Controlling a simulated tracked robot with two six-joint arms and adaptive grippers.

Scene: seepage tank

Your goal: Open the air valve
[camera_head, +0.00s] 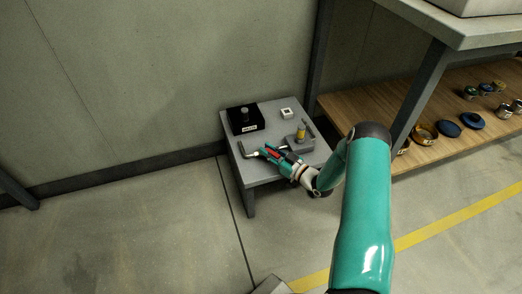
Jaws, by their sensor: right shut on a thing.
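A small grey table (257,173) stands by the wall and carries the valve parts. A grey block with a yellow-topped post (300,130) sits on its right side; which part is the air valve I cannot tell for sure. My right gripper (268,153) reaches over the table's front and is shut on a thin grey bent handle (250,152). The gripper covers part of the handle, so how it joins the block is hidden. My left gripper is not in view.
A black box with a grey knob (245,119) and a small white square piece (287,113) stand at the table's back. At right, a wooden shelf (360,112) holds several round parts under a grey bench (455,28). The floor at left is clear.

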